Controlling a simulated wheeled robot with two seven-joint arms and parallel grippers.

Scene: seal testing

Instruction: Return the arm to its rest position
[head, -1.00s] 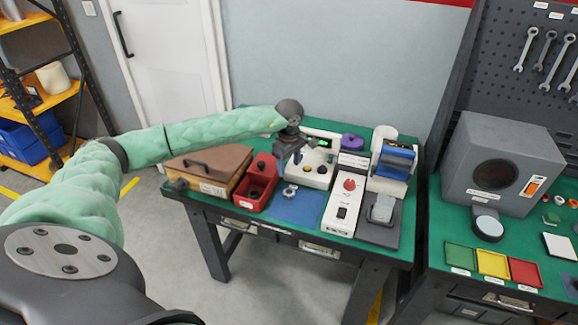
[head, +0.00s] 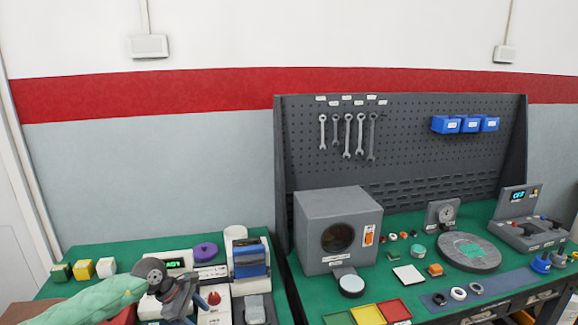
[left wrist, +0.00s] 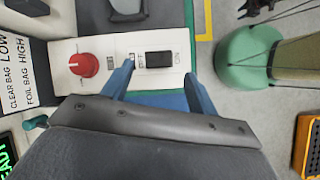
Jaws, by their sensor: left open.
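My left arm (head: 100,302), in a pale green sleeve, comes in low at the left of the head view. Its gripper (head: 180,303) is above the left table, beside the white sealer box with a red knob (head: 213,298). In the left wrist view the gripper (left wrist: 160,72) is open, its two blue fingers apart with nothing held between them. Beyond the fingertips is the white box's panel (left wrist: 108,62), with the red knob and a black on/off switch (left wrist: 158,59). My right gripper is not in view.
Behind the gripper are a white device with a green display (head: 174,264), a purple disc (head: 205,250) and a blue-topped device (head: 249,262). Small blocks (head: 83,270) stand at the left. A grey oven (head: 338,226) and coloured trays (head: 367,314) occupy the right bench.

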